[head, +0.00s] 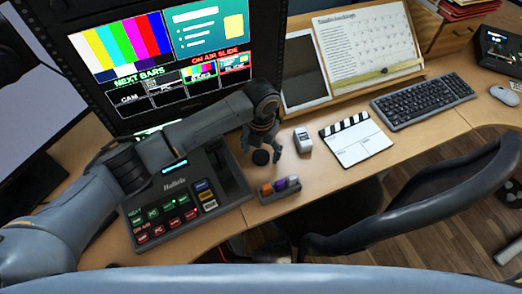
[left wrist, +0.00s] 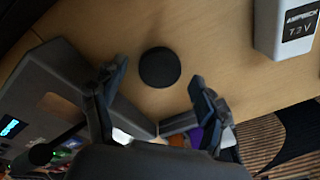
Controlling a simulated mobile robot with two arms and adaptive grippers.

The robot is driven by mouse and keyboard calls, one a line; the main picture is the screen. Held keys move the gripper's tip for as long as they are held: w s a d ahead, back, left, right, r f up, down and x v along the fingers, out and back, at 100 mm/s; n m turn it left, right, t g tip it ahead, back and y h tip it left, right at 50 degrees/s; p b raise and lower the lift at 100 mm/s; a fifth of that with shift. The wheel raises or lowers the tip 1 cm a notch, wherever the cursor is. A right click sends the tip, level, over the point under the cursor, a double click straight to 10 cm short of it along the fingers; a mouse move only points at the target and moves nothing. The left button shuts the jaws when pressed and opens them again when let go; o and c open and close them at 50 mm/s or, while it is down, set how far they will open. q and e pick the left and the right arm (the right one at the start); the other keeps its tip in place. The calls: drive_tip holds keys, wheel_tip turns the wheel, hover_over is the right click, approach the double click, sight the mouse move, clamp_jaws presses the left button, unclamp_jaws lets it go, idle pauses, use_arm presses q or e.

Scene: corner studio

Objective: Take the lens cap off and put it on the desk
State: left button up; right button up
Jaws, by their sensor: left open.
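The lens cap, a round black disc (head: 261,157), lies flat on the wooden desk (head: 292,168). My left gripper (head: 262,151) points down just above the cap, its fingers spread apart and empty. In the left wrist view the cap (left wrist: 160,67) shows between and slightly beyond the open fingertips (left wrist: 158,74), with bare desk around it and no finger visibly touching it. I cannot make out the lens that the cap belongs to. My right gripper is not in view.
A switcher panel (head: 150,225) stands left of the cap. A white battery-like block (head: 303,140), a clapperboard (head: 355,138) and a keyboard (head: 423,101) lie to the right. A small tray with coloured pieces (head: 279,190) is near the desk edge. A chair (head: 440,195) stands in front.

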use_arm(q)
wheel_tip(320, 180, up, 12)
drive_tip(key=shift+f, duration=0.2)
